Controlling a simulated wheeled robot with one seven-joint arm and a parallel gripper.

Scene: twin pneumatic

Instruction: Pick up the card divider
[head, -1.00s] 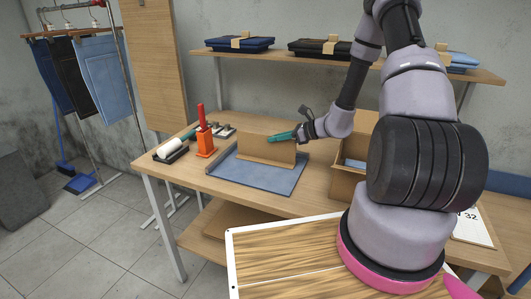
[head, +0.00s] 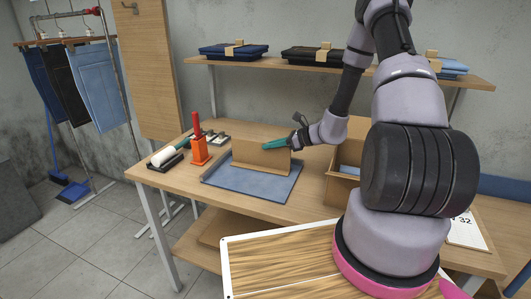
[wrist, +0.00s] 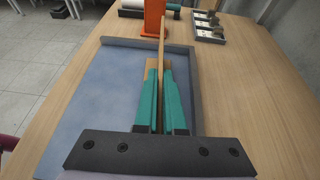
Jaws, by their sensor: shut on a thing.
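The card divider (head: 258,156) is a plain brown cardboard panel. It stands upright over a blue-grey tray (head: 250,184) on the wooden table. In the wrist view its thin edge (wrist: 162,32) runs up between the jaws. My gripper (head: 268,146), with green fingers, reaches in from the right and is shut on the panel near its upper right part. In the wrist view the fingers (wrist: 160,75) lie on both sides of the card. I cannot tell whether its lower edge touches the tray.
An open cardboard box (head: 340,188) stands right of the tray. An orange holder with a red handle (head: 199,150), a white roll (head: 163,156) and small grey parts stand to the left. Folded garments (head: 235,50) lie on the shelf above. Bare table lies around the tray.

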